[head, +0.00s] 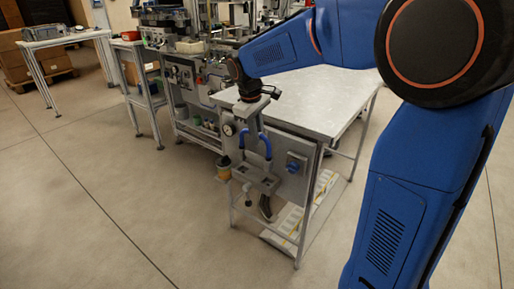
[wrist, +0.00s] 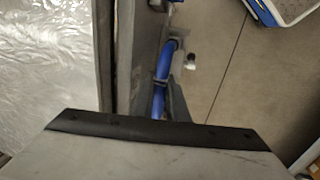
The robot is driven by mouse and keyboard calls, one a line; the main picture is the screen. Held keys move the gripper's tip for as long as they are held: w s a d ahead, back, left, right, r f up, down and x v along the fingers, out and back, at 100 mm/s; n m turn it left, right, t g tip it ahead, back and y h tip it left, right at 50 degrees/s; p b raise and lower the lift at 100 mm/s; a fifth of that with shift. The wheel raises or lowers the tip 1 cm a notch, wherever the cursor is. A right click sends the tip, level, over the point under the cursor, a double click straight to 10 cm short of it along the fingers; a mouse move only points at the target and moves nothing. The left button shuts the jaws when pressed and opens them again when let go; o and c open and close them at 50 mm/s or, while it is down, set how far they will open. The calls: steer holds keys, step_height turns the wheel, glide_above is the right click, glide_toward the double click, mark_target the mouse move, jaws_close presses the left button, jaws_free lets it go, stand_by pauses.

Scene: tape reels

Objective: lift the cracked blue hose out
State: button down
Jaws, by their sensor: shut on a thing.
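The blue hose (head: 267,148) is a short curved piece at the side of the metal table, above a small grey fixture. It also shows in the wrist view (wrist: 160,72), running down alongside the table edge. My gripper (head: 260,130) points downward beside the table and is shut on the upper part of the hose. In the wrist view the grey gripper body hides much of the foreground, and the dark fingers (wrist: 172,98) show at the hose. The crack and the exact grip are too small to see.
A round gauge (head: 228,129) is left of the hose. A white slab (head: 290,222) lies below. Open floor is to the left.

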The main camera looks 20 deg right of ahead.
step_height(320, 180, up, 18)
steer(key=shift+f, duration=0.25)
stand_by(0.7)
steer(key=shift+s, duration=0.1)
